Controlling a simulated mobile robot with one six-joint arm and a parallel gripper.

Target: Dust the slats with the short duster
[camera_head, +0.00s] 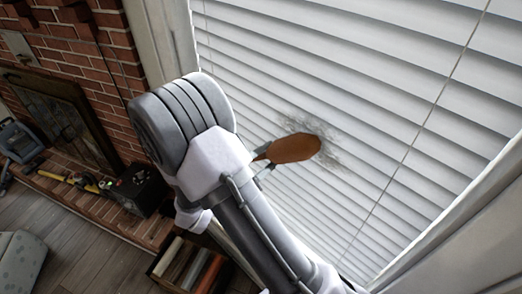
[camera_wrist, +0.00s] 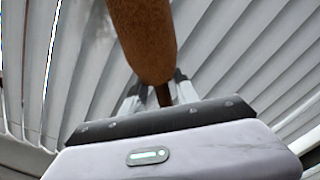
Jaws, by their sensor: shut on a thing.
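The white slats (camera_head: 350,75) of a window blind fill the right of the head view and also show in the wrist view (camera_wrist: 245,50). A grey dusty patch (camera_head: 331,152) marks several slats. The short duster (camera_head: 294,149), with a brown oval head, lies over this patch in the head view. I cannot tell whether it touches the slats. My gripper (camera_wrist: 163,92) is shut on the duster's thin handle; its brown head (camera_wrist: 145,38) rises from the fingers in the wrist view. In the head view my arm hides most of the gripper.
A brick fireplace (camera_head: 85,45) with a dark framed opening is at the left. A black box (camera_head: 139,188) and a yellow tool (camera_head: 83,183) sit on the brick hearth. An open crate (camera_head: 160,266) stands below my arm. A pale window frame (camera_head: 455,228) borders the slats at right.

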